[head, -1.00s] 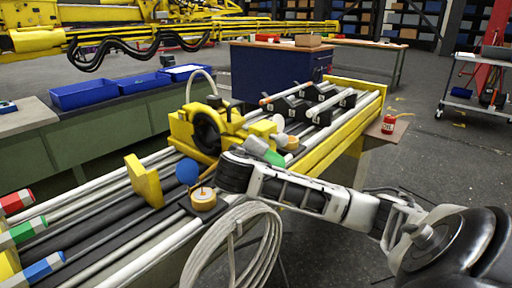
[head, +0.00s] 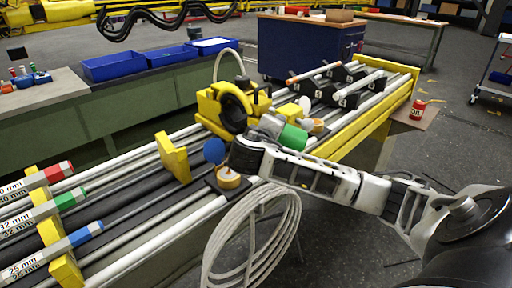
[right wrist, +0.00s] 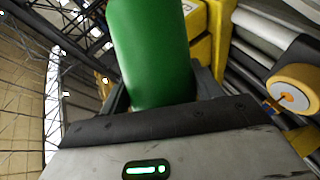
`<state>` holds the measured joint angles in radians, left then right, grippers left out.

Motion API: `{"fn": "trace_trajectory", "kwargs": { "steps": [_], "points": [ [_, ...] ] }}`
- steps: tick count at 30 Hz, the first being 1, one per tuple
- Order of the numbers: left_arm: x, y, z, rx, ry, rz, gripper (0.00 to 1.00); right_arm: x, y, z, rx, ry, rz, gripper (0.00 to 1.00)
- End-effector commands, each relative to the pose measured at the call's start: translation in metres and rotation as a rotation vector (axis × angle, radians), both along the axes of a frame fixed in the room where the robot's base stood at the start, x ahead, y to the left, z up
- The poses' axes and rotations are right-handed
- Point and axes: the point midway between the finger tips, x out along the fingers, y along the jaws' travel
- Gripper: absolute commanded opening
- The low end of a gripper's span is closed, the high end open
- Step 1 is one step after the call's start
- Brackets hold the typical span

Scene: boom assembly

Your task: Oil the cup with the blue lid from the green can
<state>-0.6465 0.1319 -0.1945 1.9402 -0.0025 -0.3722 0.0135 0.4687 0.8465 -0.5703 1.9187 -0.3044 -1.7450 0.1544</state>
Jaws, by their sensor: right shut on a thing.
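The gold cup (head: 228,178) sits on a dark block at the near side of the bench. Its round blue lid (head: 214,151) stands up beside its top. My right gripper (right wrist: 160,100) is shut on the green can (head: 293,138), just behind and to the right of the cup in the head view. The green can (right wrist: 152,50) fills the upper middle of the right wrist view. Its spout cannot be made out. A gold-rimmed cup with a pale centre (right wrist: 294,96) shows at the right of that view. My left gripper is not in view.
A second gold cup (head: 317,126) with a pale lid is beyond the can. A yellow clamp (head: 225,105) stands left of my gripper. A coiled hose (head: 252,240) hangs in front of the bench. A red oil can (head: 416,112) stands on a side shelf.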

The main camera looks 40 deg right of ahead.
Motion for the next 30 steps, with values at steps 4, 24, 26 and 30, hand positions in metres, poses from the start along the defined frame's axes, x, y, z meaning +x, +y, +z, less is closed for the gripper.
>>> {"fn": "trace_trajectory", "kwargs": {
  "steps": [4, 24, 26, 30],
  "points": [
    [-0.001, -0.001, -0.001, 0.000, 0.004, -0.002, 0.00, 0.000, 0.000, 0.001, 0.000, -0.002, 0.000, 0.37],
    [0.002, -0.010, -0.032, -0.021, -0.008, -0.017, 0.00, -0.013, -0.013, -0.053, 0.245, -0.218, -0.003, 0.37],
    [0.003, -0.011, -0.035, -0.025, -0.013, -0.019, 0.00, -0.015, -0.015, -0.061, 0.292, -0.260, -0.003, 0.37],
    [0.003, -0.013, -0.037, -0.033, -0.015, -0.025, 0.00, -0.018, -0.019, -0.071, 0.370, -0.333, -0.003, 0.37]
  ]
}}
